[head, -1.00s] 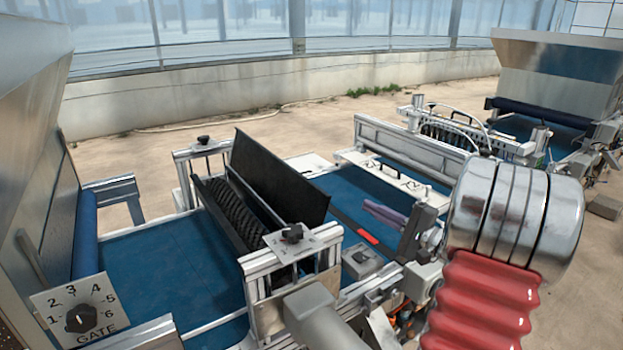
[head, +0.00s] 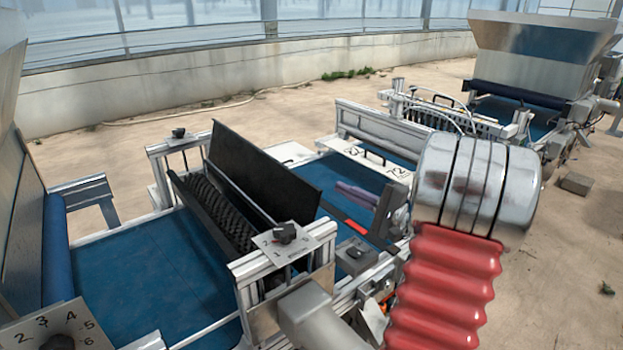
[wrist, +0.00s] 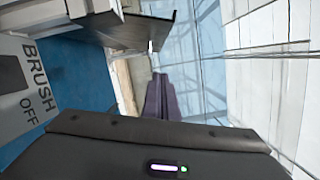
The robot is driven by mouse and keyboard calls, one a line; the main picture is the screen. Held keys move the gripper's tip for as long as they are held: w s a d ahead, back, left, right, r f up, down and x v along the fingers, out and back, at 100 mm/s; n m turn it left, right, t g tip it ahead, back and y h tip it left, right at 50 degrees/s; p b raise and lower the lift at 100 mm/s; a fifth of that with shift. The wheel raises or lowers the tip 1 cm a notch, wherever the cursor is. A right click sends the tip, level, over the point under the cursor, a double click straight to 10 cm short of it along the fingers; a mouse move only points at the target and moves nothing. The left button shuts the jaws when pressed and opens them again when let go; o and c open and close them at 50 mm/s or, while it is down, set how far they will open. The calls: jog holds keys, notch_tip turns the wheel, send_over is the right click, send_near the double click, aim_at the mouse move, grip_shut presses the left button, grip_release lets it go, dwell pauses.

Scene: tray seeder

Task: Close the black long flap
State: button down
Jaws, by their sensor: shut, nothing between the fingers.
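The black long flap (head: 268,172) stands raised and leaning above the brush roller on the tray seeder, in the middle of the head view. Its lower edge runs along the black bristled roller (head: 215,207). My gripper (head: 340,187) is to the right of the flap over the blue belt, with its purple fingers shut and empty. The fingers point left towards the flap's right end, apparently apart from it. In the wrist view the fingers (wrist: 157,82) are closed together, and the dark flap (wrist: 148,30) shows at the top, beyond them.
A dial plate (head: 284,235) tops the near side post; another knob (head: 178,132) tops the far post. The blue belt (head: 150,270) runs beneath. A BRUSH OFF panel (wrist: 28,85) is at the wrist view's left.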

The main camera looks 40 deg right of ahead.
jog(key=w+a+r, duration=0.2)
jog(key=w+a, duration=0.3)
jog(key=w, duration=0.5)
jog(key=shift+a, duration=0.25)
jog(key=shift+s, duration=0.15)
dwell(0.4)
